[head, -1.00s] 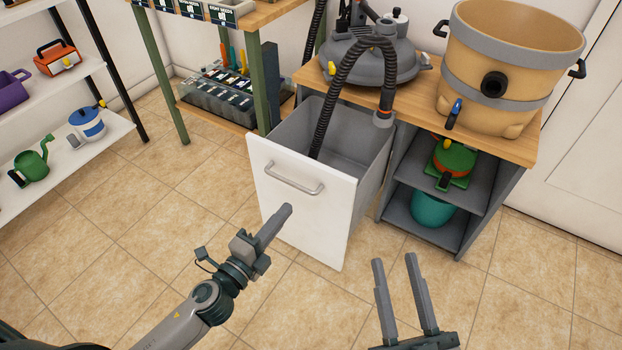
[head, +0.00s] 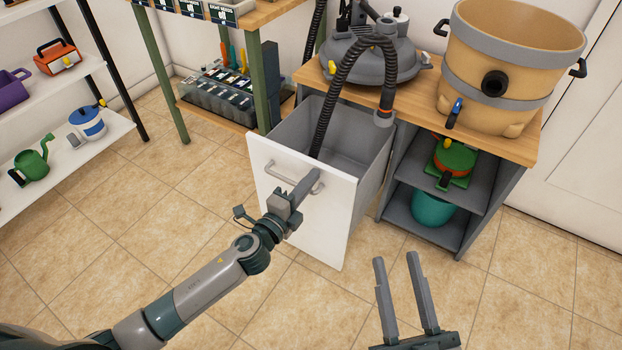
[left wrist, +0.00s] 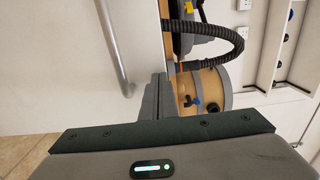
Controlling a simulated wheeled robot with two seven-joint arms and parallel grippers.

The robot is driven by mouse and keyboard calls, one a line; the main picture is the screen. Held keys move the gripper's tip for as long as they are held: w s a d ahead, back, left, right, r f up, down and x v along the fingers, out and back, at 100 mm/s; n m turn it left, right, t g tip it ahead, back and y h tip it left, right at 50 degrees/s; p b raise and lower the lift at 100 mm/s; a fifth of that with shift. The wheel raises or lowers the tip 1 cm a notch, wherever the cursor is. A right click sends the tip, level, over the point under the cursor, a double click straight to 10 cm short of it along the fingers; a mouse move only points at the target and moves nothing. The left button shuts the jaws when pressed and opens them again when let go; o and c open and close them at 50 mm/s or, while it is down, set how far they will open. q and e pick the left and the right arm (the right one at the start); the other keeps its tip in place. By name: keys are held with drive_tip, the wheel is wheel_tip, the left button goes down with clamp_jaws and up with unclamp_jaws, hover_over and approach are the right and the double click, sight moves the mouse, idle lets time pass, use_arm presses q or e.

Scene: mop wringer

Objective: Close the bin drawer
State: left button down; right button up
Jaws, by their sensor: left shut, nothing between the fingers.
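The bin drawer (head: 275,217) stands pulled out of the wooden-topped cabinet, with a white front and a grey open bin behind it. Its bar handle (head: 285,180) is partly hidden behind my left gripper. My left gripper (head: 313,175) is shut and empty, with its tips at the upper right part of the drawer front, near the handle's right end. Whether they touch the front I cannot tell. In the left wrist view the handle (left wrist: 113,50) lies to the left of the shut fingers (left wrist: 158,88). My right gripper (head: 398,262) is open and empty above the floor.
A tan drum (head: 510,60) stands on the cabinet top (head: 425,105). Open shelves (head: 440,220) lie right of the drawer. The tiled floor in front is clear.

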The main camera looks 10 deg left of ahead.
use_arm(q)
drive_tip(key=shift+w+d, duration=0.1)
drive_tip(key=shift+w, duration=0.15)
use_arm(e)
drive_tip(key=shift+r, duration=0.1)
use_arm(q)
drive_tip(key=shift+w, duration=0.1)
use_arm(e)
drive_tip(key=shift+s, duration=0.1)
